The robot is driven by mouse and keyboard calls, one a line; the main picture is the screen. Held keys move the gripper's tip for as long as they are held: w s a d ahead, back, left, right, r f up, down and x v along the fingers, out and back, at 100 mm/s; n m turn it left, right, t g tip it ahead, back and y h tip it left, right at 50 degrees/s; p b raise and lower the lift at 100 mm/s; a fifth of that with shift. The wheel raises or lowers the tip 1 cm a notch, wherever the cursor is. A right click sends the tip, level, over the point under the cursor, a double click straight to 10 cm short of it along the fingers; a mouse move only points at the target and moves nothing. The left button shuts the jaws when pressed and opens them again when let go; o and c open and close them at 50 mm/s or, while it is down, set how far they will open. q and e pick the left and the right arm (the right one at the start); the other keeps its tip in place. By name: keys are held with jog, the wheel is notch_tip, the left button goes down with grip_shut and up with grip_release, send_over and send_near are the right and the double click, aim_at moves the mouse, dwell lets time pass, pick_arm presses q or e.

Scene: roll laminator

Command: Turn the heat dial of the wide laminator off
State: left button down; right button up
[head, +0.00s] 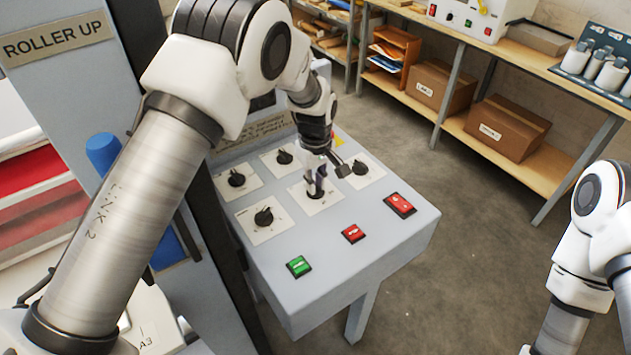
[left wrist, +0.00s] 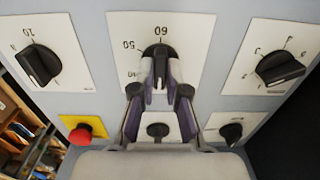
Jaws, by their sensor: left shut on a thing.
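My left gripper (head: 318,178) is over the middle dial of the front row on the sloped grey control panel (head: 325,255). In the left wrist view its fingers (left wrist: 161,82) are shut on that black dial (left wrist: 161,52), whose white plate (left wrist: 190,40) shows numbers such as 50 and 60. The dial's label is not readable, so I cannot confirm from it that this is the heat dial. The fingers hide part of the knob. My right arm shows at the right edge in the head view, but its gripper is out of view.
Other black dials flank it, one to the left (head: 264,216) and one to the right (head: 360,167), with two behind. A red stop button (left wrist: 80,134) sits on a yellow plate.

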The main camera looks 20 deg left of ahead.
pick_arm(q)
jog(key=shift+s+f, duration=0.15)
jog(key=shift+f, duration=0.05)
dwell(0.3)
jog(key=c, duration=1.2)
grip_release()
jog(key=shift+r, duration=0.1)
notch_tip(320, 180, up, 12)
